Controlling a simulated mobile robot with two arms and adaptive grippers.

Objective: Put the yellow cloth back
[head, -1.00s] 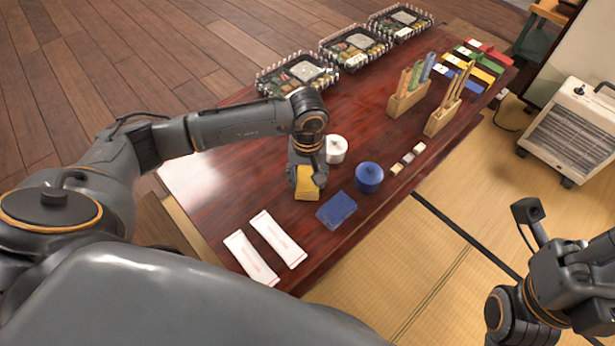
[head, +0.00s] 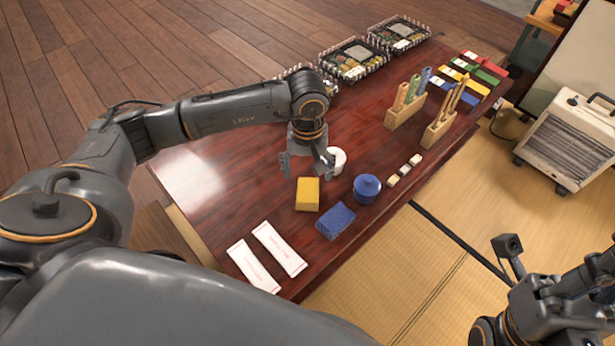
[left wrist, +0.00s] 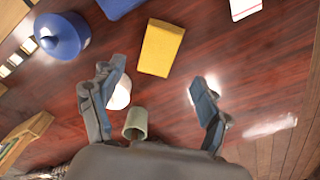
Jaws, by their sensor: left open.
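The yellow cloth (head: 307,194) is a folded block lying on the dark red table, next to a folded blue cloth (head: 336,221). My left gripper (head: 308,172) is open and empty above the table, just behind the yellow cloth and apart from it. In the left wrist view the yellow cloth (left wrist: 160,48) lies beyond the open fingertips (left wrist: 155,90), with bare table around it. My right arm shows at the lower right of the head view, but its fingers cannot be made out.
A blue lidded pot (head: 367,189) stands right of the cloths. A white pot (head: 337,160) is partly hidden by my left gripper. Two white packets (head: 279,249) lie at the front. Wooden holders (head: 405,111), bento trays (head: 353,60) and coloured strips stand farther back. The table's left part is clear.

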